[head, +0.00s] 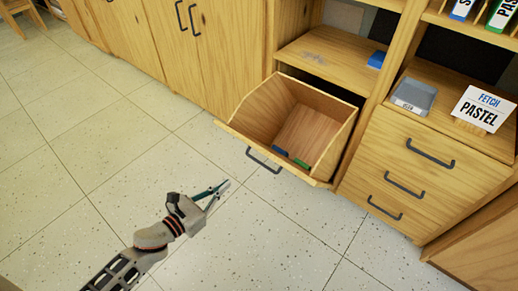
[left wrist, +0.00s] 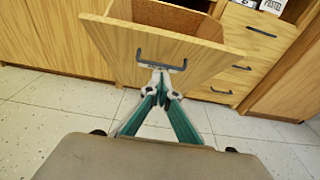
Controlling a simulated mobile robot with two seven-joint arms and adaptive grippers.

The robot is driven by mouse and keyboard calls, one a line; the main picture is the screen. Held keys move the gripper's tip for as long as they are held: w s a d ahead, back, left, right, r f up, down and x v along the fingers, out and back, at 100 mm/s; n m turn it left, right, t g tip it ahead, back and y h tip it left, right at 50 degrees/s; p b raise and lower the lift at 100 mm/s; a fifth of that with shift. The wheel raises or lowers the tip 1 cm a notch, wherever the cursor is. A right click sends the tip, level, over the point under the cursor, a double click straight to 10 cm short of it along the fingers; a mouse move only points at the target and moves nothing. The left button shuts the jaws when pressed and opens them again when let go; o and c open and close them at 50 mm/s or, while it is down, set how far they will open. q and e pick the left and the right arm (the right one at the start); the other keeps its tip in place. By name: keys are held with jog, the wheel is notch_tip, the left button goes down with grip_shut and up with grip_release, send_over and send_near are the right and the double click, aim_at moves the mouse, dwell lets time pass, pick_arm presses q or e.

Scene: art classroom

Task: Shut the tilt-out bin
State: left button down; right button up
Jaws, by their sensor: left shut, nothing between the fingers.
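The tilt-out bin (head: 255,135) is a wooden box tipped open out of the cabinet, its front leaning outward and down. Inside it lie a blue piece and a green piece. Its dark bar handle (head: 263,160) is on the front panel. In the left wrist view the bin's front panel (left wrist: 190,62) and its handle (left wrist: 161,58) are straight ahead. My left gripper (head: 226,184) is shut and empty, in front of the bin and a little left of the handle in the head view. It appears apart from the handle. My right gripper is not in view.
Drawers (head: 410,175) with dark handles stand right of the bin. A blue block (head: 376,60) sits on the shelf above the bin. The tiled floor (head: 85,150) is clear.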

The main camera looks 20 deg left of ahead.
pick_arm(q)
jog(key=w+d+r, duration=0.1)
jog(key=w+d, duration=0.3)
jog(key=w, duration=0.8)
jog(key=shift+d+r, duration=0.15)
jog(key=shift+d, duration=0.1)
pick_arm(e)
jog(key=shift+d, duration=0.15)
pick_arm(q)
jog(key=shift+w, duration=0.1)
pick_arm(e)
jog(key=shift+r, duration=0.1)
